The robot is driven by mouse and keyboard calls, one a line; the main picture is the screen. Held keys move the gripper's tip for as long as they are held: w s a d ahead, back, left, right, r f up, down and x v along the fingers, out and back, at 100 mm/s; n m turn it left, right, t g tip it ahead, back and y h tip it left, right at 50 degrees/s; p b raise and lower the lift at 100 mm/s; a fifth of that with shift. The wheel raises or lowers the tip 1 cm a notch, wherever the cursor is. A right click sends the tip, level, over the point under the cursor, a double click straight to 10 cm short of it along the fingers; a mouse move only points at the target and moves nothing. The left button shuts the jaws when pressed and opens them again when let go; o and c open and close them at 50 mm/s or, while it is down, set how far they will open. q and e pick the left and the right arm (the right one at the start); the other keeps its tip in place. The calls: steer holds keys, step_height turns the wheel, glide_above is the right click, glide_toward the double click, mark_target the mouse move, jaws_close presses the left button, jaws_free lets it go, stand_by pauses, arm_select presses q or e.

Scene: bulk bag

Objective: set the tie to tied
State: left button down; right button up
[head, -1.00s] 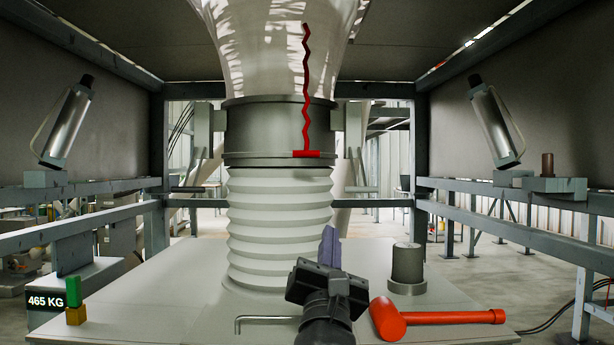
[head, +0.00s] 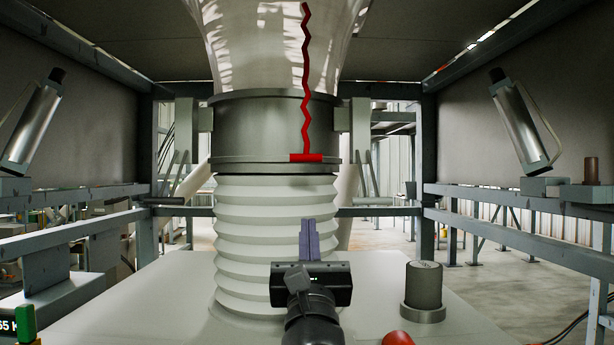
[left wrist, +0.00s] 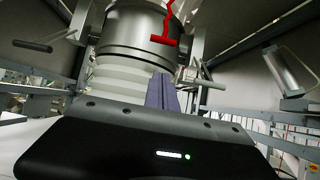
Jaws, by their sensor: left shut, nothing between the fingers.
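The tie looks to be the red zigzag cord (head: 306,85) hanging down the front of the clear bag (head: 265,45). A short red bar (head: 307,158) at its lower end lies against the grey collar (head: 260,130). The bar also shows in the left wrist view (left wrist: 165,39). My left gripper (head: 308,221) is shut and empty, its purple fingers pointing up in front of the white bellows (head: 240,225), below the red bar and apart from it. Its fingers also show in the left wrist view (left wrist: 161,77). My right gripper is not in view.
A grey cylinder (head: 423,286) stands on the light deck (head: 385,270) at the right. Metal canisters (head: 32,125) (head: 520,120) stand on the side rails. Frame posts flank the collar.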

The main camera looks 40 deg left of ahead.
mark_target(306, 122)
arm_select(q)
steer(key=s+d+r+p+x, duration=0.1)
steer(key=p+x, duration=0.4)
steer(key=x, duration=0.8)
steer(key=shift+r+p, duration=0.4)
steer(key=shift+r, duration=0.15)
steer(key=shift+s, duration=0.1)
step_height(306, 122, up, 8)
steer(key=p, duration=0.2)
steer(key=shift+r+p, duration=0.25)
steer(key=shift+p, duration=0.05)
steer(key=shift+s+r, duration=0.2)
